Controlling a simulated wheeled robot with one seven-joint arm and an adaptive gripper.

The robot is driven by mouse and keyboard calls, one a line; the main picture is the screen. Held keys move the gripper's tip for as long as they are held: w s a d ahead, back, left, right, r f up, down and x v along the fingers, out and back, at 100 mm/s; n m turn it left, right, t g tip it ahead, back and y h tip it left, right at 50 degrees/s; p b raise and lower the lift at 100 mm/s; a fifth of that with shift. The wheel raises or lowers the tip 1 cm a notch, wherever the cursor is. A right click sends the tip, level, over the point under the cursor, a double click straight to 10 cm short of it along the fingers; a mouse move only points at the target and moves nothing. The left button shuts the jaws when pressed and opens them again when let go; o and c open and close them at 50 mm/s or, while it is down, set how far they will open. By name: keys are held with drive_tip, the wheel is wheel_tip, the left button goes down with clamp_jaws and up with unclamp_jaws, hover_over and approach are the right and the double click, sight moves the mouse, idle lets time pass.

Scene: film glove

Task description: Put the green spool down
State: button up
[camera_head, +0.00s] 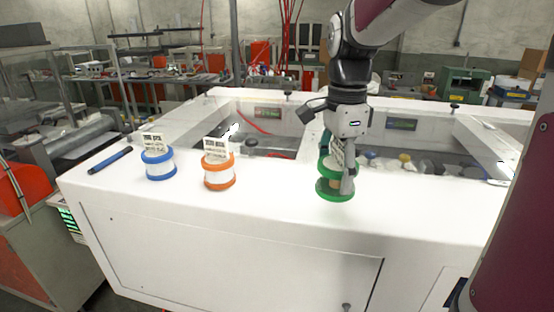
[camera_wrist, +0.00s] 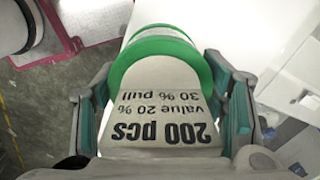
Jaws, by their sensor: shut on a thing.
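The green spool (camera_head: 328,191) has green rims and a pale printed label. It is upright at the right part of the white worktop (camera_head: 270,205). My gripper (camera_head: 342,178) is shut on the green spool from above, with a finger in front of it. In the wrist view the spool (camera_wrist: 163,42) sits between the two fingers (camera_wrist: 165,105), and its label reads "200 pcs". I cannot tell whether the spool's lower rim touches the worktop or hangs just above it.
A blue spool (camera_head: 158,165) and an orange spool (camera_head: 219,171) stand to the left on the worktop. A blue marker-like rod (camera_head: 110,160) lies at the far left. Sunken bins (camera_head: 410,165) lie behind. The worktop between the orange and green spools is clear.

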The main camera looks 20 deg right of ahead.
drive_tip(key=d, duration=0.4)
drive_tip(key=s+d+p, duration=0.1)
drive_tip(key=d, duration=0.3)
drive_tip(key=s+d+f+p, duration=0.1)
drive_tip(key=d, duration=0.4)
drive_tip(key=shift+s+f, duration=0.1)
drive_tip(key=shift+s, duration=0.15)
wheel_tip(320, 180, down, 3)
drive_tip(key=shift+s+r+p, duration=0.1)
drive_tip(key=shift+p, duration=0.55)
drive_tip(key=shift+f, duration=0.4)
drive_tip(key=o, duration=1.4)
drive_tip(key=shift+f, duration=0.15)
drive_tip(key=shift+c, duration=0.2)
